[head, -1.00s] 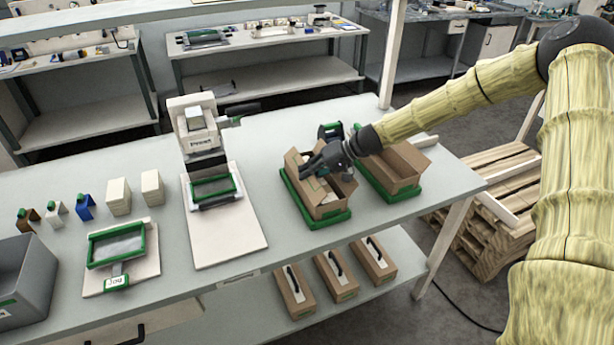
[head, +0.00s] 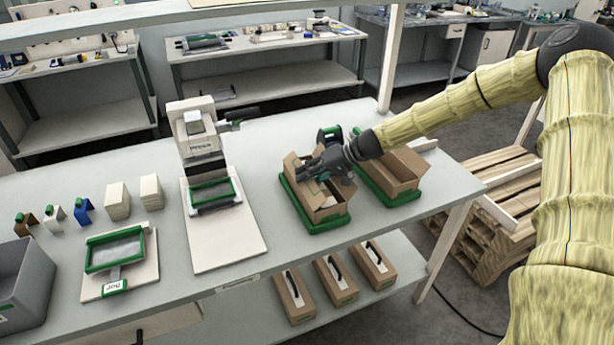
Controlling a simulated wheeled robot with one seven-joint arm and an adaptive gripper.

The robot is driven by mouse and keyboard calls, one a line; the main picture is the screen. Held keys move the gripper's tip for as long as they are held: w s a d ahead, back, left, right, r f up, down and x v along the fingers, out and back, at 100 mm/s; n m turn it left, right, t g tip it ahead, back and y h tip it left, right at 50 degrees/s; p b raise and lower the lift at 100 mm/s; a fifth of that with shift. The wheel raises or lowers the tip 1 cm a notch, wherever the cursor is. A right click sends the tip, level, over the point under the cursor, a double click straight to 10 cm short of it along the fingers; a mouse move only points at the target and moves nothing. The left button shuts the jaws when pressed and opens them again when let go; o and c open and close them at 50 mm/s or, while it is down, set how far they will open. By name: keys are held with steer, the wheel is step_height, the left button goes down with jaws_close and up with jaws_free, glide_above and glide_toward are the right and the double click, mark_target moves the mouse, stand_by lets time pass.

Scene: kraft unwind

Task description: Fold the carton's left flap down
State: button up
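The open cardboard carton (head: 328,209) sits in a green tray frame (head: 313,228) on the grey bench. Its left flap (head: 291,164) stands up along the carton's far left side. My gripper (head: 305,174) is over the carton's left part, with its fingertips close to the left flap. I cannot tell whether it touches the flap. The fingers are small and dark here, and their gap cannot be made out. My gripper hides part of the carton's inside and its far edge.
A second open carton (head: 402,167) in a green frame (head: 398,199) stands close on the right. A dark and green tape dispenser (head: 330,135) is behind my gripper. A press (head: 205,160) with a pale base board (head: 225,245) stands to the left. Bare bench lies between board and carton.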

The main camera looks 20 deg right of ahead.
steer(key=shift+v, duration=6)
steer(key=shift+f, duration=0.1)
steer(key=shift+w+a, duration=0.1)
jaws_close()
steer(key=w+a+r+n+g+h+p, duration=0.15)
steer(key=a+r+n+h, duration=0.35)
steer(key=n, duration=0.5)
steer(key=w+a+r+n+g+h, duration=0.3)
steer(key=a+r+n+h, duration=0.15)
steer(key=a+n, duration=0.4)
steer(key=shift+n+y, duration=0.55)
steer(key=shift+n, duration=0.3)
steer(key=f+p, duration=0.1)
steer(key=f, duration=0.2)
steer(key=d+f+p, duration=0.1)
steer(key=f+p, duration=0.1)
steer(key=f, duration=0.2)
steer(key=d+f+p, duration=0.1)
steer(key=f+p, duration=0.1)
steer(key=f, duration=0.2)
steer(key=shift+f, duration=0.2)
steer(key=shift+d+f+p, duration=0.35)
steer(key=shift+d+f, duration=0.15)
steer(key=shift+f, duration=0.15)
